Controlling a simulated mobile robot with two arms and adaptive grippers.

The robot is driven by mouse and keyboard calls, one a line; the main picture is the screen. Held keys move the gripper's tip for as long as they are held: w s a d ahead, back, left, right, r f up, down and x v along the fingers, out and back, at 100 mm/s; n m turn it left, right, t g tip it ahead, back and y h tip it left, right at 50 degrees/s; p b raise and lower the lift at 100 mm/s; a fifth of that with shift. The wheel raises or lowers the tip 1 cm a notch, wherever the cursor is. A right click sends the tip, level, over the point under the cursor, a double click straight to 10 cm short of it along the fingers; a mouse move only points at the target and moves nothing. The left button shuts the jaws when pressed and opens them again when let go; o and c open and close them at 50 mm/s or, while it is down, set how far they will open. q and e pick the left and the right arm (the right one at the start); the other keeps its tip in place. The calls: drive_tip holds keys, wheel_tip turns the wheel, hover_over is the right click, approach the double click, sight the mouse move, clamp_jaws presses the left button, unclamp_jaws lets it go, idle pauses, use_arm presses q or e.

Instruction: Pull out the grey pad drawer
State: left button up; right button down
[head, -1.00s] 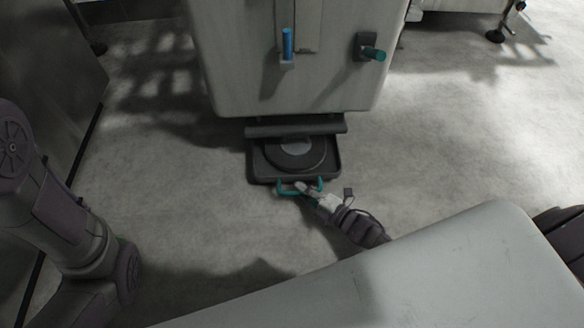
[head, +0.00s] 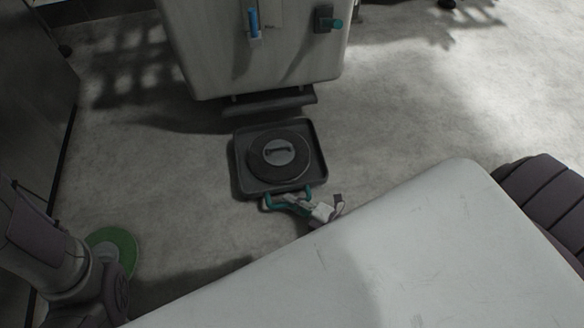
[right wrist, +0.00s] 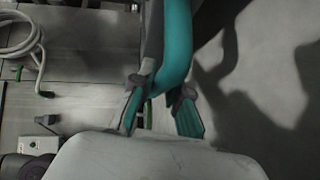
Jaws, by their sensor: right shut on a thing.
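The grey pad drawer (head: 236,180) is a dark, shallow square tray low at the floor in front of the washer housing. A round dark pad (head: 262,170) with a small grip on its top lies in it. Its whole outline shows, with a gap behind its back edge. The teal handle (head: 273,206) is on its near side. My right gripper (head: 294,201) is shut on this handle. In the right wrist view the handle (right wrist: 177,50) runs down to the fingers of my right gripper (right wrist: 161,108). My left gripper is not in view.
The pale washer housing (head: 255,65) stands behind the drawer, with a dark bar (head: 270,103) at its foot. It carries a blue handle (head: 253,22) and a teal knob (head: 337,24). A dark cabinet (head: 35,90) stands at the left.

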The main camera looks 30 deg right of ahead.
drive_tip(key=c, duration=1.1)
unclamp_jaws()
drive_tip(key=shift+c, duration=0.2)
drive_tip(key=v, duration=1.2)
